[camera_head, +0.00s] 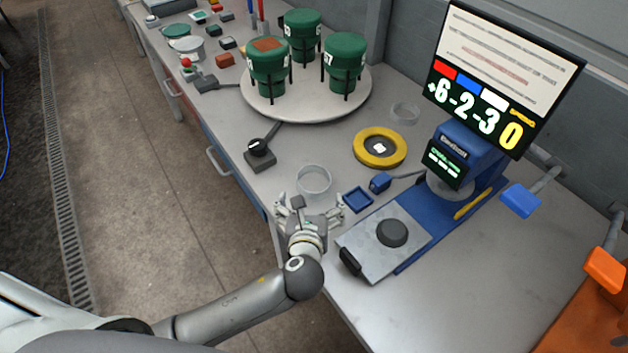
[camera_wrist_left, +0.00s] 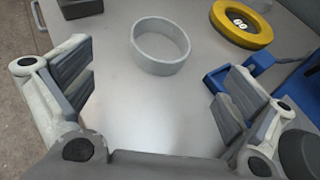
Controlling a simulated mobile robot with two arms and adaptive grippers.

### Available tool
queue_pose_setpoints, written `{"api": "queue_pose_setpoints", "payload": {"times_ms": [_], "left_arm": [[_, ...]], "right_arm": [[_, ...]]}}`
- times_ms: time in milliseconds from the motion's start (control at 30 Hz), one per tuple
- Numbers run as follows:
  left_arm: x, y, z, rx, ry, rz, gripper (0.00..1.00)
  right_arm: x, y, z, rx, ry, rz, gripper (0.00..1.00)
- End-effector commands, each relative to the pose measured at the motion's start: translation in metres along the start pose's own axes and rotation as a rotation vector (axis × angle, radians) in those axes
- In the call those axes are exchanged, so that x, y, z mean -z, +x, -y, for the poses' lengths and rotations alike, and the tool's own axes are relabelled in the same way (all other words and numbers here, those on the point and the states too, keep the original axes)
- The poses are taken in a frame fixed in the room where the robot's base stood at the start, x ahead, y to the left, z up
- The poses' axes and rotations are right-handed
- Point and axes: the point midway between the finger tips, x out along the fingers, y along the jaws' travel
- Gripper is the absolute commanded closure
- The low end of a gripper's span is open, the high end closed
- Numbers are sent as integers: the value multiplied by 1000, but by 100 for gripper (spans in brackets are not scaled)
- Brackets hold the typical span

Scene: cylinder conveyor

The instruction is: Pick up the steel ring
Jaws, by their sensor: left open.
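A grey steel ring (camera_head: 313,181) lies flat on the workbench, just beyond my left gripper. In the left wrist view the ring (camera_wrist_left: 160,63) sits ahead of the fingers, between their lines and apart from both. My left gripper (camera_head: 308,203) is open and empty, with its fingers spread wide near the bench's front edge. A second pale ring (camera_head: 405,113) lies farther back on the bench, to the right of the round platform. My right gripper is not in these views.
A yellow ring (camera_head: 380,148) lies behind the steel ring. A small blue tray (camera_head: 357,200) and a blue machine with a grey plate (camera_head: 362,252) stand to the right. A round platform (camera_head: 310,112) with green containers stands farther back. A black-knobbed box (camera_head: 259,158) is at left.

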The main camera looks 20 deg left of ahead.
Motion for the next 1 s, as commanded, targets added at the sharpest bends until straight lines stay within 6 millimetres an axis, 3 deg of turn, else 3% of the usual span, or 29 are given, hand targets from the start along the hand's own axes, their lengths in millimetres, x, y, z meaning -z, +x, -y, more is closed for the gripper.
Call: {"api": "queue_pose_setpoints", "payload": {"times_ms": [300,567,1000], "left_arm": [[-1,43,0,-1,18,5,0],[-1,58,1,0,15,4,0],[1,104,2,0,14,3,0]], "right_arm": [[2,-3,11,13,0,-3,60],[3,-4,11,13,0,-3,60],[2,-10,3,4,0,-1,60]]}}
